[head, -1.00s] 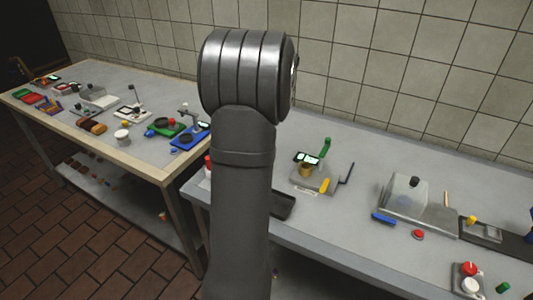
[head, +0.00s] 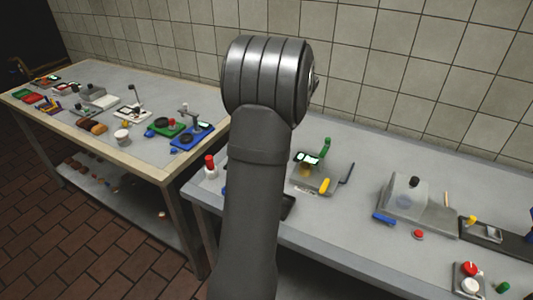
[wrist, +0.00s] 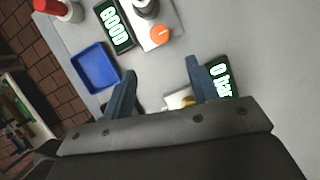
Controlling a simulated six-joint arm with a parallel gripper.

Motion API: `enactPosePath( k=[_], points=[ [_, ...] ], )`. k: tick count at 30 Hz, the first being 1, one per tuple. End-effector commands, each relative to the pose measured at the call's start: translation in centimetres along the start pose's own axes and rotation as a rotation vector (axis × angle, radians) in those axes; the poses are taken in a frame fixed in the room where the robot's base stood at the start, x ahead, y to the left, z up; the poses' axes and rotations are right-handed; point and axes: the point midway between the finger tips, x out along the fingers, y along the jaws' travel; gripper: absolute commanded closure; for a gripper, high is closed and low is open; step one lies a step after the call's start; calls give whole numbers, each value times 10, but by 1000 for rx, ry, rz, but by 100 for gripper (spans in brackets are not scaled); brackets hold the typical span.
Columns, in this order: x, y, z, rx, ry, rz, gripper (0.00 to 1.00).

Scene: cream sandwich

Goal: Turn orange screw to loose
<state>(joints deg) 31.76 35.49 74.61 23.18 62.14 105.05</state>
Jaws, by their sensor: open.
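The orange screw (wrist: 160,34) shows in the wrist view as a round orange knob on a pale plate (wrist: 166,18), beside a dark and grey cylinder (wrist: 146,8). My gripper (wrist: 161,69) is open, with its two blue-grey fingers apart and nothing held between the tips. The screw lies beyond the fingertips, roughly in line with the gap, and is not touched. In the head view my own arm hides the gripper and the screw.
A display reading GOOD (wrist: 114,26) is left of the plate. A blue tray (wrist: 95,67) lies near the left finger. A second lit display (wrist: 218,80) is by the right finger. A red-topped white object (head: 210,166) stands at the bench's left end.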

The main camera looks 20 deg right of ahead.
Motion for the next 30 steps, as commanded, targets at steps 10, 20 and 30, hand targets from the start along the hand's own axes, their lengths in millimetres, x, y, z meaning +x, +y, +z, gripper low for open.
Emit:
enactPosePath(
  k=[10,20,30],
  points=[
    [78,1,0,-1,2,4,46],
    [118,0,0,-2,0,1,46],
    [121,0,0,-2,0,-1,46]
  ],
)
